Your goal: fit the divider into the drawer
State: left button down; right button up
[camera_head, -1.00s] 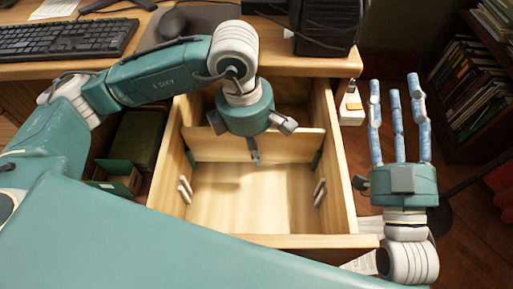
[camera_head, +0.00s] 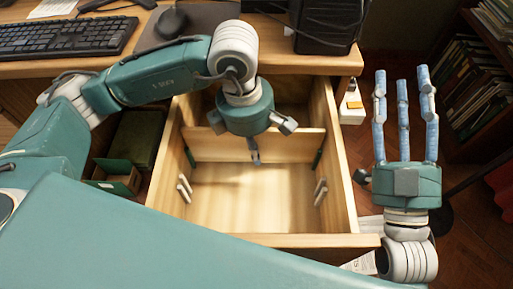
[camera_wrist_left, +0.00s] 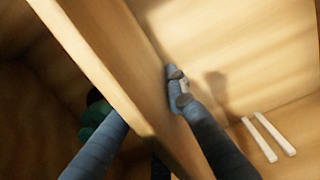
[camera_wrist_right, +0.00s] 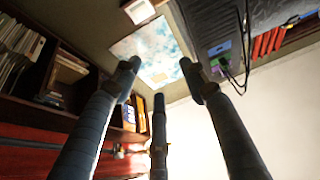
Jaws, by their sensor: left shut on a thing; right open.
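The open wooden drawer (camera_head: 160,205) sticks out from under the desk in the head view. The divider (camera_head: 290,145), a flat wooden board, stands upright across it, towards the back, with its ends near the dark green slots on both side walls. My left gripper (camera_head: 255,155) reaches down over the divider and is shut on its top edge. In the left wrist view the divider (camera_wrist_left: 110,60) runs between the fingers (camera_wrist_left: 150,105). Whether its lower edge touches the drawer floor is unclear. My right gripper (camera_head: 405,75) is open and empty, fingers pointing up, right of the drawer.
Pairs of pale strips (camera_head: 320,192) sit on both side walls nearer the drawer front. A keyboard (camera_head: 65,38), a mouse (camera_head: 172,22) and a black device (camera_head: 325,25) are on the desk. A bookshelf (camera_head: 465,85) stands at the right. The drawer's front part is empty.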

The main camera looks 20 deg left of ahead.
pick_arm(q)
jog(key=shift+f, duration=0.15)
pick_arm(e)
jog(key=shift+s+r+t, duration=0.4)
jog(key=shift+r, duration=0.35)
pick_arm(q)
jog(key=shift+f, duration=0.1)
pick_arm(e)
jog(key=shift+s+r+t, duration=0.35)
jog(key=shift+r+t, duration=0.05)
jog(key=shift+r, duration=0.15)
pick_arm(q)
jog(key=shift+f+b, duration=0.15)
jog(key=shift+b, duration=0.25)
pick_arm(e)
jog(key=shift+s+d+r+t+y, duration=0.1)
jog(key=shift+s+r+t+y, duration=0.2)
jog(key=shift+s+r, duration=0.15)
pick_arm(q)
jog(key=shift+f, duration=0.15)
pick_arm(e)
jog(key=shift+s+d+r+t, duration=0.1)
jog(key=shift+s+r+t, duration=0.3)
jog(key=shift+s+r, duration=0.3)
